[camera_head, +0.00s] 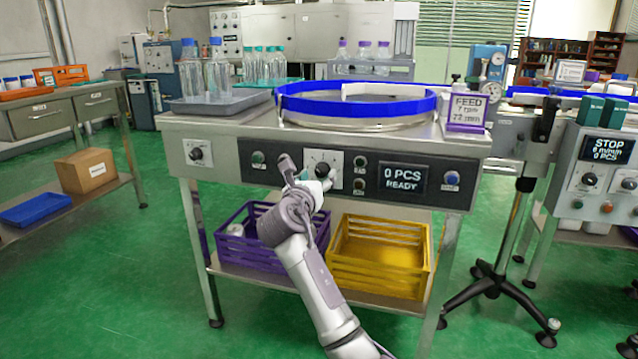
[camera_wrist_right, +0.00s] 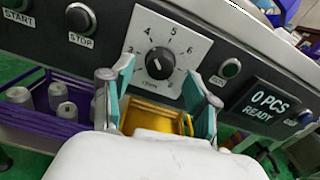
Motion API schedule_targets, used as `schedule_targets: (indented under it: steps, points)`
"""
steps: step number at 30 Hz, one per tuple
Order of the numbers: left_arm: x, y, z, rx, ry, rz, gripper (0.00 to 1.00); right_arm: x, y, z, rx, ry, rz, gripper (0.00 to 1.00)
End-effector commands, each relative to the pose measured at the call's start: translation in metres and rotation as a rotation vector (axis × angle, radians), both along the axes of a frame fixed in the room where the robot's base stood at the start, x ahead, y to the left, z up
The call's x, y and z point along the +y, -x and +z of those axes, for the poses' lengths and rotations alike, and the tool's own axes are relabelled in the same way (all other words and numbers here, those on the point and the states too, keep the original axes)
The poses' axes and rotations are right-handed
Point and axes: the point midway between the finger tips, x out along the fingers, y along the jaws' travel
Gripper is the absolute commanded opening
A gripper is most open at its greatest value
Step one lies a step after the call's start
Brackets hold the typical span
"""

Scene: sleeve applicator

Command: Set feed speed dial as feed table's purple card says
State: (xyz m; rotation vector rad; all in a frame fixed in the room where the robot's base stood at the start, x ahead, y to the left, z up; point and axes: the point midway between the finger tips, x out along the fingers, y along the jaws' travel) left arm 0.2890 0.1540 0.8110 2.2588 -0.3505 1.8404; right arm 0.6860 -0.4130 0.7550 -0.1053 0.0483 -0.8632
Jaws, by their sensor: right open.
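The feed speed dial is a black knob (camera_head: 322,170) on a white numbered plate on the feed table's front panel. In the right wrist view the knob (camera_wrist_right: 159,63) shows close up, with 3, 4, 5 and 6 readable around it. Its exact setting is hard to read. The purple card (camera_head: 466,112) stands on the table's right end and reads "FEED 7 rpm 22 mm", the last line less clear. My right gripper (camera_head: 306,178) is in front of the panel by the dial. Its teal-padded fingers (camera_wrist_right: 158,88) are open, empty and apart from the knob. My left gripper is out of view.
Purple (camera_head: 262,260) and yellow (camera_head: 372,288) crates stand on the shelf below. A bottle tray (camera_head: 215,106) is on top.

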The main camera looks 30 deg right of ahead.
Motion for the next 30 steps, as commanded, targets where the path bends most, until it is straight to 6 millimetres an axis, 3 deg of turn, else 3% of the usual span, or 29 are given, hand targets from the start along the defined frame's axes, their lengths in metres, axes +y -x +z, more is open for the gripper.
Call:
schedule_targets:
  steps: [6,14,25,30]
  points:
    - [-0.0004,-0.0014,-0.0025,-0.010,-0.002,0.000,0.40,-0.0124,-0.0107,-0.0002,0.000,0.000,0.000,0.60]
    - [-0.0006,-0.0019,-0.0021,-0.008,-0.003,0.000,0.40,-0.0134,-0.0114,0.0003,0.000,0.000,0.000,0.60]
    - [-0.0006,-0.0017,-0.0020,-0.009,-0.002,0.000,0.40,-0.0131,-0.0113,0.0000,0.000,0.000,0.001,0.01]
    - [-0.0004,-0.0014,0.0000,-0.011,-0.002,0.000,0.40,-0.0130,-0.0113,0.0006,-0.004,-0.005,0.001,0.00]
